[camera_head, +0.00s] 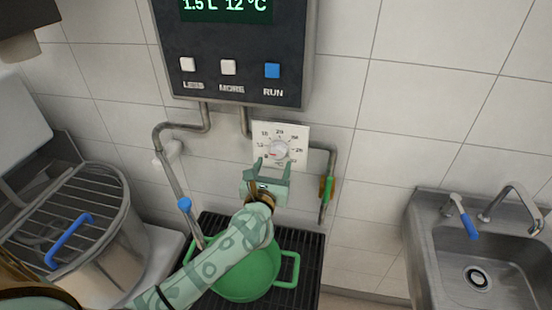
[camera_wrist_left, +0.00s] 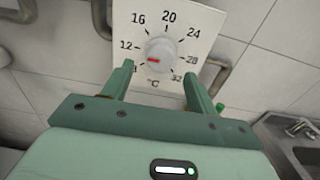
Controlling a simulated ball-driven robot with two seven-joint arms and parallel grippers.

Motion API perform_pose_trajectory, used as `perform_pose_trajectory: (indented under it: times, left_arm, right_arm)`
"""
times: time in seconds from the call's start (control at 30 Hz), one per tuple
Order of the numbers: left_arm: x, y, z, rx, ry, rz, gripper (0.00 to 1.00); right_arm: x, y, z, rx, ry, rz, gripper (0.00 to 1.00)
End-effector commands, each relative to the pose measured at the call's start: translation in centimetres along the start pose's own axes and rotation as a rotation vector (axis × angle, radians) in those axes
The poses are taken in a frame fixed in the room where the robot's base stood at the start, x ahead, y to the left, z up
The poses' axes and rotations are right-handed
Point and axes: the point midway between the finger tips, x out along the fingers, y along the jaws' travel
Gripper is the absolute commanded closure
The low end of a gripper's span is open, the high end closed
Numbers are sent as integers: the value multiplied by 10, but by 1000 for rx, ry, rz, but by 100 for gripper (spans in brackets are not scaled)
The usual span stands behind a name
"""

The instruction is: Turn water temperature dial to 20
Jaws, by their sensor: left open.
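The water temperature dial is a round white knob (camera_wrist_left: 161,55) on a square white plate (camera_wrist_left: 205,22) marked with numbers from 12 up to 32 and °C; a lower mark is partly hidden by a finger. The knob's red mark points left, near the 12 side, away from the 20 at the top. The dial also shows in the head view (camera_head: 278,149), on the tiled wall. My left gripper (camera_head: 272,168) is open and empty, just below and in front of the knob. In the wrist view its fingers (camera_wrist_left: 159,68) stand apart on either side below the knob. My right gripper is not seen.
A dark control box (camera_head: 235,50) above reads 1.5 L 12 °C. Pipes with a blue handle (camera_head: 184,204) and a green handle (camera_head: 328,189) flank the dial. A green pot (camera_head: 250,280) stands on a black grate below. A sink (camera_head: 480,265) is right, a lidded steel drum (camera_head: 75,215) left.

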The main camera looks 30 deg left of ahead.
Motion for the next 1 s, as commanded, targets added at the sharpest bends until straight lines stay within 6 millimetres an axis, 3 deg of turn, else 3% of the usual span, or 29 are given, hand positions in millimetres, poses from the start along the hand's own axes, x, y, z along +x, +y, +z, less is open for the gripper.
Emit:
perform_pose_trajectory:
  times: [0.1, 0.23, 0.57, 0.73, 1.0]
  left_arm:
    - [21, 0, -1, 0, -1, 0, 42]
    - [34, 0, -1, 0, 0, 0, 42]
    - [39, 0, 0, 0, 1, -1, 42]
    - [38, 0, 0, 0, 1, -1, 83]
    - [38, 0, 0, 11, 1, 0, 86]
  right_arm:
    - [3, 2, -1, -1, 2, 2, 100]
    - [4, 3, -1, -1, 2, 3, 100]
    - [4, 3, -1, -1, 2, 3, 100]
    - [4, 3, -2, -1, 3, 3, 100]
    - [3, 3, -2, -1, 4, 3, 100]
